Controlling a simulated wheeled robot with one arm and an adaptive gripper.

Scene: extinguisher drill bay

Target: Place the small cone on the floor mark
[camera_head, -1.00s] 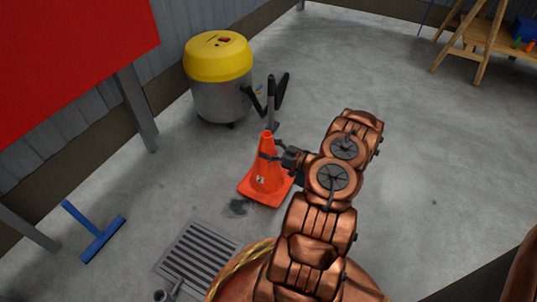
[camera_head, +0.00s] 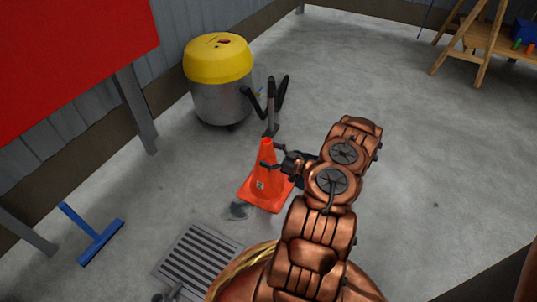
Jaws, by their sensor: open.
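The small orange cone (camera_head: 265,185) stands upright, its square base appearing to rest on the concrete floor. My gripper (camera_head: 270,157) reaches in from the right at the cone's upper part. Its dark fingers are open, one in front of the cone and the other beside or behind it near the tip. I cannot tell whether either finger touches the cone. No floor mark is clearly visible; my arm and the cone hide part of the floor there.
A dark patch (camera_head: 238,211) and a floor drain grate (camera_head: 198,262) lie left of and below the cone. A yellow-topped vacuum (camera_head: 220,95) stands behind. A blue squeegee (camera_head: 98,243) lies left. A wooden stand (camera_head: 483,45) is far right; open floor lies between.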

